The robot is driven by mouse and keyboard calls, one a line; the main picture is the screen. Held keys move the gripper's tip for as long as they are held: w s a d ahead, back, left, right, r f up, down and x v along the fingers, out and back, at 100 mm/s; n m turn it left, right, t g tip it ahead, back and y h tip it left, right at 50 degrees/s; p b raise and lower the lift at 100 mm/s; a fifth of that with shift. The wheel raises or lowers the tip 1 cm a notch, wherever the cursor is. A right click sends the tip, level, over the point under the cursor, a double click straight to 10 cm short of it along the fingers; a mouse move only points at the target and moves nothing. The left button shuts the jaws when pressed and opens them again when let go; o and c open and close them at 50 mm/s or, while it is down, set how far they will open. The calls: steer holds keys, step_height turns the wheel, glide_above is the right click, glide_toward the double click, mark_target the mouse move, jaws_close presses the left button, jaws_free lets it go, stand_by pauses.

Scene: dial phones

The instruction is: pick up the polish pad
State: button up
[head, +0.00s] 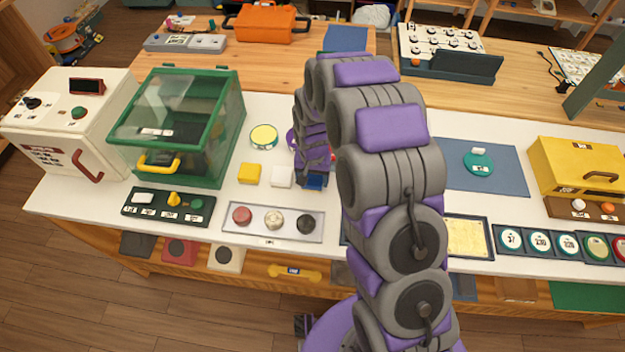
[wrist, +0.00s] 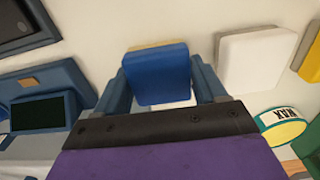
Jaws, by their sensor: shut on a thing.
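A blue square pad (wrist: 157,74) sits between the two fingers of my gripper (wrist: 160,85) in the wrist view, with a yellowish edge along its far side. The fingers are shut on its sides. In the head view the blue pad (head: 315,182) shows under my gripper (head: 313,175) on the white table. A white pad (head: 282,177) and a yellow pad (head: 249,174) lie to its left, apart from it. The white pad also shows in the wrist view (wrist: 254,60). No label tells which is the polish pad. I cannot tell whether the blue pad is lifted.
A round wax tin (head: 264,136) stands behind the pads. A grey tray (head: 273,222) with three round pieces lies in front. A green-framed glass case (head: 178,128) is at left, a blue mat (head: 484,166) at right. My arm hides part of the table.

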mark_target(313, 177)
steer(key=c, duration=0.5)
steer(key=shift+c, duration=0.2)
steer(key=shift+r, duration=0.15)
steer(key=shift+r, duration=0.25)
step_height(313, 177, up, 3)
steer(key=shift+r+p, duration=0.1)
steer(key=shift+p, duration=0.65)
steer(key=s+d+p, duration=0.1)
steer(key=s, duration=0.4)
steer(key=s+d, duration=0.1)
steer(key=s, duration=0.4)
steer(key=s+d+r+p, duration=0.1)
steer(key=s, duration=0.4)
steer(key=shift+s+d+p, duration=0.15)
steer(key=shift+s+p, duration=0.2)
steer(key=o, duration=0.6)
steer(key=c, duration=0.4)
